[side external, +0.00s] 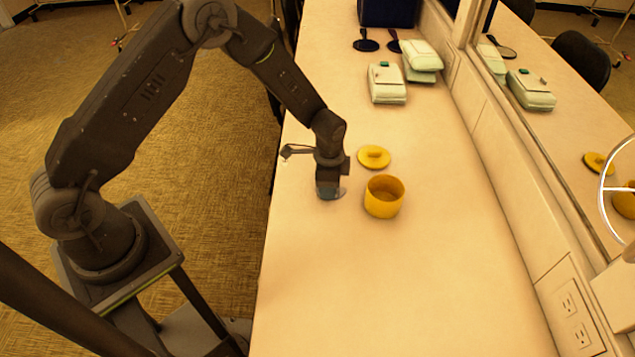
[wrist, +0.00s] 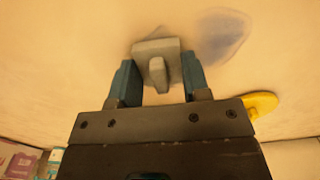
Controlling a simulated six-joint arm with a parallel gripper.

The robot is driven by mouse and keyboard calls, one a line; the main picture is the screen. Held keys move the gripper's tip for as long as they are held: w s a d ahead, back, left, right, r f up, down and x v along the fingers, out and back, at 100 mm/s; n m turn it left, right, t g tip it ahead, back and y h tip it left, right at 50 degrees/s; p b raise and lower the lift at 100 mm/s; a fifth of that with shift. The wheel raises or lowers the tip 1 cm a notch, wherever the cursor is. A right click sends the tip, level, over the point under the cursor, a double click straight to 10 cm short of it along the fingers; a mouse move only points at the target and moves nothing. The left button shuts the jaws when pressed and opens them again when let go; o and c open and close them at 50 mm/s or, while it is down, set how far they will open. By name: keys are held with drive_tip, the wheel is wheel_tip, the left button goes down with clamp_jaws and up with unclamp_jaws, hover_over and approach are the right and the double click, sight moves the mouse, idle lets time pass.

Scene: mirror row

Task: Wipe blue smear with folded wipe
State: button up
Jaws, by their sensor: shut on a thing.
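My gripper (wrist: 158,78) has blue fingers shut on a pale grey folded wipe (wrist: 158,47), with a raised ridge between the fingers. In the wrist view the blue smear (wrist: 222,36) is a hazy blue-grey oval on the counter, just right of the wipe; the wipe and right finger border its left edge. In the side view my gripper (side external: 329,190) is low over the counter, left of the yellow pot, and the smear is mostly hidden behind it. The wipe is not clearly visible there. I cannot tell whether the wipe touches the counter.
An open yellow pot (side external: 384,197) stands just right of my gripper, with its yellow lid (side external: 373,157) lying behind it. Pale green packs (side external: 387,83) and dark hand mirrors (side external: 366,41) lie farther back. A wall mirror runs along the right. The front counter (side external: 400,290) is clear.

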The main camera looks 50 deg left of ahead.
sight(350, 192)
drive_tip(key=shift+w+d, duration=1.95)
wheel_tip(350, 192, up, 8)
drive_tip(key=shift+a, duration=0.1)
